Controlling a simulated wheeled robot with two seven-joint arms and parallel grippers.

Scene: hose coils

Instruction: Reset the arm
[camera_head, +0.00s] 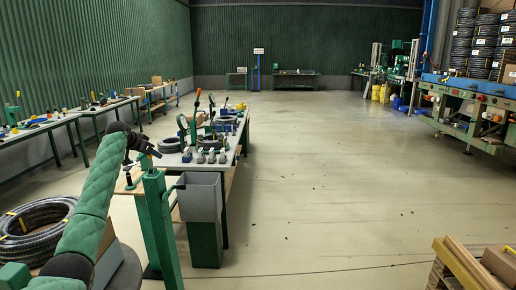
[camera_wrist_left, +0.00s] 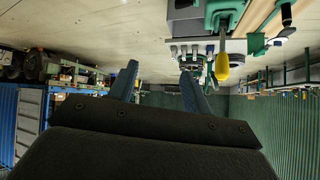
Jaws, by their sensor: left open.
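My left arm, in a green padded sleeve, rises from the lower left of the head view. Its left gripper (camera_head: 149,149) is dark and small there, in front of the near end of the workbench (camera_head: 239,150). The left wrist view shows the left gripper (camera_wrist_left: 160,82) with its two blue-grey fingers apart and nothing between them. That view looks upside down, with the floor at the top. The bench and its tools show beyond the fingertips. My right gripper is in neither view.
A grey bin (camera_head: 201,198) and a green post (camera_head: 160,225) stand close below the gripper. Black hose coils (camera_head: 35,228) lie at lower left. A wooden pallet with a box (camera_head: 500,262) is at lower right. The middle floor (camera_head: 330,170) is clear.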

